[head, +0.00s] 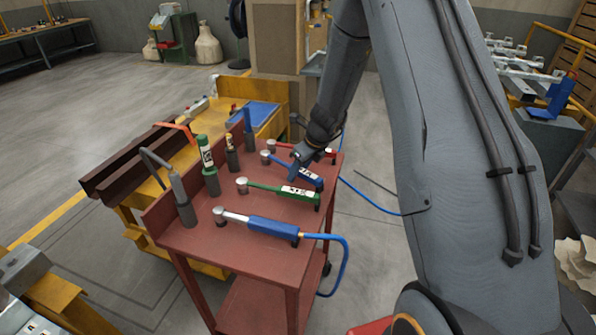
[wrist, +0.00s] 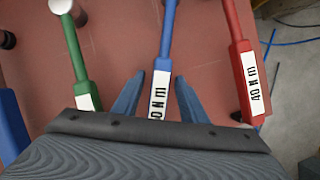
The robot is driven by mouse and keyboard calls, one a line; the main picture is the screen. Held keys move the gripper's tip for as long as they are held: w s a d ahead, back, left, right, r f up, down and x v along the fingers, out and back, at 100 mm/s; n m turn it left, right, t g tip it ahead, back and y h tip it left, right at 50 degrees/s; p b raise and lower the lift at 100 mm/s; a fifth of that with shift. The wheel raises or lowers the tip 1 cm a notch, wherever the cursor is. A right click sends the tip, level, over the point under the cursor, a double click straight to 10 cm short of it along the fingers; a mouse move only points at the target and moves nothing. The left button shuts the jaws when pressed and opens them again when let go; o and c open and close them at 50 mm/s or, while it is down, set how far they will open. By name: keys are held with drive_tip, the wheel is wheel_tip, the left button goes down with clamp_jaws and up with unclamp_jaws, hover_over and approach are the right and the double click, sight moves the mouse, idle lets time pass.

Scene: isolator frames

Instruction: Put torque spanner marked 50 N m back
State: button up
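A blue torque spanner (head: 299,174) lies on the red cart top. In the wrist view the blue spanner (wrist: 166,65) has a white label ending in "0 N m"; its first digit is hidden by my gripper body. My gripper (head: 300,160) is open over it, its two blue-grey fingers (wrist: 158,82) on either side of the handle. I cannot tell how far above the cart they are. A red spanner (wrist: 245,70) marked "40 N m" lies to the right. A green spanner (wrist: 79,62), label mostly hidden, lies to the left.
The red cart (head: 225,247) also bears a blue tool (head: 270,228) with a blue cable. Several upright holders stand along its left side, including one with a green tool (head: 208,165) and a grey one (head: 182,200). A yellow cart (head: 268,115) stands behind.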

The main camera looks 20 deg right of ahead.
drive_tip(key=v, duration=1.2)
drive_tip(key=s+a+n+g+h, duration=0.1)
drive_tip(key=s+a+n, duration=0.1)
drive_tip(key=s+n, duration=1.2)
drive_tip(key=s+a+r+n+g+h, duration=0.1)
drive_tip(key=s+a+n+g, duration=0.1)
drive_tip(key=s+n, duration=1.1)
drive_tip(key=shift+s+a+n+h+b, duration=0.35)
drive_tip(key=shift+a+n, duration=0.15)
drive_tip(key=shift+n, duration=0.7)
